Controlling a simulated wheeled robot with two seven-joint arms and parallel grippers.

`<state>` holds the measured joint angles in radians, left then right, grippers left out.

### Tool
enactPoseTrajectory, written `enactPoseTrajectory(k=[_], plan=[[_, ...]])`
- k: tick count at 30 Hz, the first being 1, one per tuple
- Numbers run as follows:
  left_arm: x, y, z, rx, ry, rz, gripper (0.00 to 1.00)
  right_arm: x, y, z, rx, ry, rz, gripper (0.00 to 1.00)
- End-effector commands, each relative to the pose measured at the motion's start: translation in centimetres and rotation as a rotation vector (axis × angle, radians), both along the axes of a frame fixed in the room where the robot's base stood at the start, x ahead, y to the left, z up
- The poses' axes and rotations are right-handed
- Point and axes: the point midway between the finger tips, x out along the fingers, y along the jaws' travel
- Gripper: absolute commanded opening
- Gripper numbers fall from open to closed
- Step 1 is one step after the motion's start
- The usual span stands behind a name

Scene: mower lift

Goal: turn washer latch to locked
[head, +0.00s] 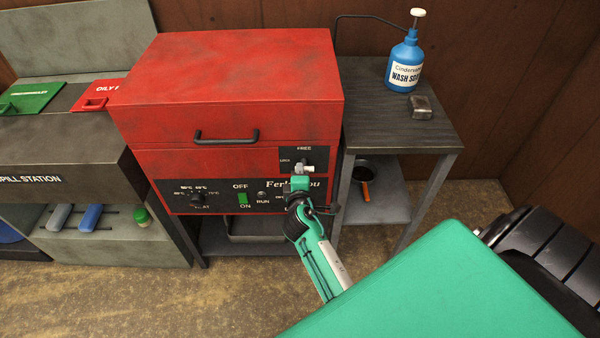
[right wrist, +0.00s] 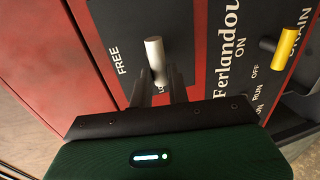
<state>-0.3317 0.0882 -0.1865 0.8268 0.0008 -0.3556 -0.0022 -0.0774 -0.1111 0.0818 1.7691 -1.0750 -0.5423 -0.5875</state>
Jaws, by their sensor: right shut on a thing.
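The red washer (head: 225,85) stands at the middle of the head view with its lid down. Its latch (head: 305,169) is a small silver handle on a dark plate at the upper right of the front, with FREE above and LOCK to the left. In the right wrist view the latch handle (right wrist: 154,52) is a pale cylinder. I cannot tell the latch's exact setting. My left gripper is not in view.
A yellow drain handle (right wrist: 287,45) and the lower control panel lie close by. The spill station (head: 60,165) stands at the left. Bare floor lies in front.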

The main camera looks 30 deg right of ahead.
Motion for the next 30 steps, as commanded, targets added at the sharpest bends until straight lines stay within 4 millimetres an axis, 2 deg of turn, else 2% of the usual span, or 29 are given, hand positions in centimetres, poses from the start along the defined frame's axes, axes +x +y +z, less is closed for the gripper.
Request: enactPoseTrajectory(k=[13, 14, 16, 30], plan=[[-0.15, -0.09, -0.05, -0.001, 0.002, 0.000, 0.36, -0.03, 0.03, -0.14, -0.008, 0.007, 0.000, 0.00], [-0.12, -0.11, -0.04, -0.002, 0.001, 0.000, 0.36, -0.03, 0.03, -0.14, -0.008, 0.007, 0.000, 0.23], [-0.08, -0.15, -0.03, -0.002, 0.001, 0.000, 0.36, -0.03, 0.03, -0.13, -0.008, 0.007, 0.000, 0.37], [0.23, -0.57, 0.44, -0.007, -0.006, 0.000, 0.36, 0.10, -0.28, 0.28, -0.009, 0.005, 0.001, 0.39]])
